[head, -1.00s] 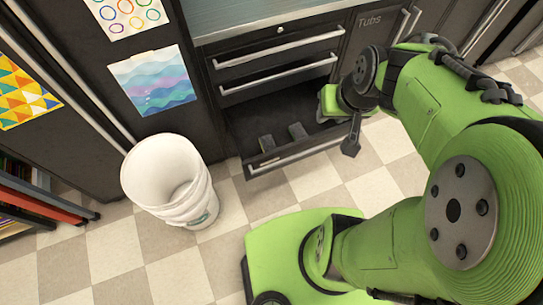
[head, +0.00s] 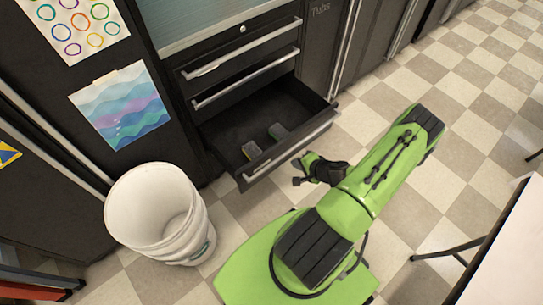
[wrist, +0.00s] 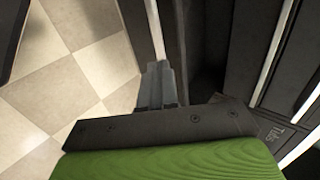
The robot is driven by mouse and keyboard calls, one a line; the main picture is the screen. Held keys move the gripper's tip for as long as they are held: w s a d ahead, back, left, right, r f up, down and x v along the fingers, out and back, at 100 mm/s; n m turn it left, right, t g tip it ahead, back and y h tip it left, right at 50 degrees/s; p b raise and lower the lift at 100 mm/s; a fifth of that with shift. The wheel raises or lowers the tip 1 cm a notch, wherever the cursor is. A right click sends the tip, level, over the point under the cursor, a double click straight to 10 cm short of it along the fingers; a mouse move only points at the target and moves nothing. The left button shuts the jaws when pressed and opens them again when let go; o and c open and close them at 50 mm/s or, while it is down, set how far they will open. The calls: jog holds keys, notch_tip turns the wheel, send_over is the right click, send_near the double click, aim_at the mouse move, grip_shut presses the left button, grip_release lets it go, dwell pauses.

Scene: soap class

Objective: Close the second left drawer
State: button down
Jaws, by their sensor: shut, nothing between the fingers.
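The lowest of the dark left drawers (head: 225,130) stands open in the head view, with a long metal handle (head: 290,147) along its front. Two small grey blocks lie inside it. The two drawers above it, the top one (head: 180,78) and the one below that, look shut. My gripper (head: 299,181) is low in front of the open drawer's front, outside it, shut and empty. In the wrist view the shut fingers (wrist: 160,85) point at a pale metal bar (wrist: 154,25) on a dark front. I cannot tell whether they touch it.
A white bucket (head: 160,215) stands on the floor left of the open drawer. A dark cabinet marked "Tubs" (head: 322,30) is to the right. A white table (head: 500,250) with dark legs is at the lower right. The checkered floor between is clear.

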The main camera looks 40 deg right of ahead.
aim_at(272, 152)
jog(key=b+x, duration=0.2)
jog(key=x, duration=0.6)
jog(key=shift+s+a, duration=0.1)
jog(key=w, duration=0.2)
jog(key=w+b, duration=0.1)
jog(key=w, duration=0.1)
jog(key=shift+f, duration=0.3)
jog(key=shift+w, duration=0.4)
jog(key=shift+r, duration=0.1)
jog(key=shift+a, duration=0.1)
